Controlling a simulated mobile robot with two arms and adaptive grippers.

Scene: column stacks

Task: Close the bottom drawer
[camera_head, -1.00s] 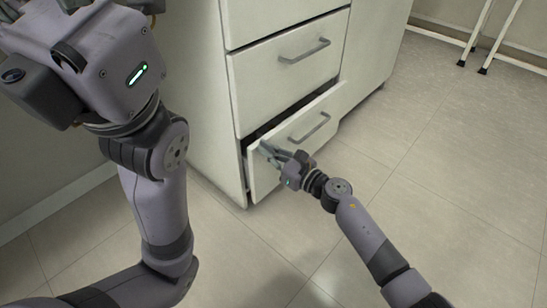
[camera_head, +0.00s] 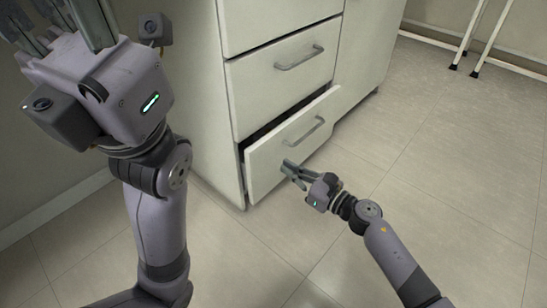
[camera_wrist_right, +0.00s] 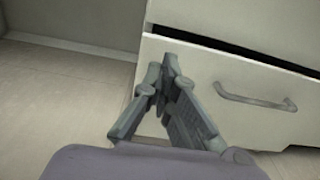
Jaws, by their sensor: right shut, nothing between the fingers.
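The bottom drawer (camera_head: 268,160) of the white cabinet is partly open, with a dark gap along its top. Its grey bar handle (camera_head: 305,131) also shows in the wrist view (camera_wrist_right: 255,98). My right gripper (camera_head: 286,166) is shut and empty, with its fingertips at the drawer's front face, left of and below the handle. In the wrist view the fingertips (camera_wrist_right: 168,66) overlap the left part of the drawer front; I cannot tell whether they touch it. My left gripper (camera_head: 62,25) is raised at the upper left, away from the drawer, its fingers spread and partly cut off.
A closed drawer (camera_head: 270,85) with its own handle sits directly above. Another cabinet section (camera_head: 362,50) adjoins on the right. White metal legs (camera_head: 480,40) stand at the back right. The tiled floor (camera_head: 450,180) in front and to the right is clear.

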